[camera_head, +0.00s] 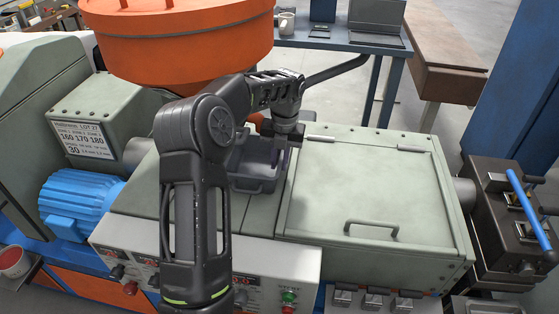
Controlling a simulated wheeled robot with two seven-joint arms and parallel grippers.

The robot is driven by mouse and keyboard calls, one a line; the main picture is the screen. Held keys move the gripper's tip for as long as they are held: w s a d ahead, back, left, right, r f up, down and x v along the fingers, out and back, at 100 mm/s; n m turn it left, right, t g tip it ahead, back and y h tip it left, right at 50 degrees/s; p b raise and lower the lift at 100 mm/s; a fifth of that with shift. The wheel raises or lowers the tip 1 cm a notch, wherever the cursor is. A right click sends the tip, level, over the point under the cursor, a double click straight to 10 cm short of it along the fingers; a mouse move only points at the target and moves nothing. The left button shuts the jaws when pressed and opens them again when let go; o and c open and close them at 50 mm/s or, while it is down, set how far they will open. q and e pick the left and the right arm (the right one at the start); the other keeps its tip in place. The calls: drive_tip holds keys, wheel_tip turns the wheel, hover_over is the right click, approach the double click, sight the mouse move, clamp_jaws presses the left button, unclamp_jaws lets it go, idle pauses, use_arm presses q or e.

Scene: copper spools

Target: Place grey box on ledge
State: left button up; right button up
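A dark grey open box (255,183) is at the grey-green machine top, left of the hatch lid. I cannot tell whether it rests on the surface or hangs just above it. My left gripper (281,153) points down at the box's right rim, and its fingers overlap the rim. They are small and dark there, so I cannot tell whether they are closed on it. My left arm hides part of the box's left side and the machine behind it. The flat grey-green top (145,200) forms a ledge-like surface around the box. My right gripper is not in view.
An orange hopper (180,45) stands behind my arm. A hatch lid with a handle (370,229) lies right of the box. A blue motor (75,200) is at left, and a control panel (265,262) is in front. A blue table (335,40) with a laptop stands behind.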

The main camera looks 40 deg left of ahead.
use_arm(q)
drive_tip(key=shift+o, duration=0.4)
drive_tip(key=shift+r, duration=0.65)
wheel_tip(320, 180, up, 6)
drive_tip(key=shift+w+d+r, duration=0.15)
drive_tip(key=shift+d+r, duration=0.1)
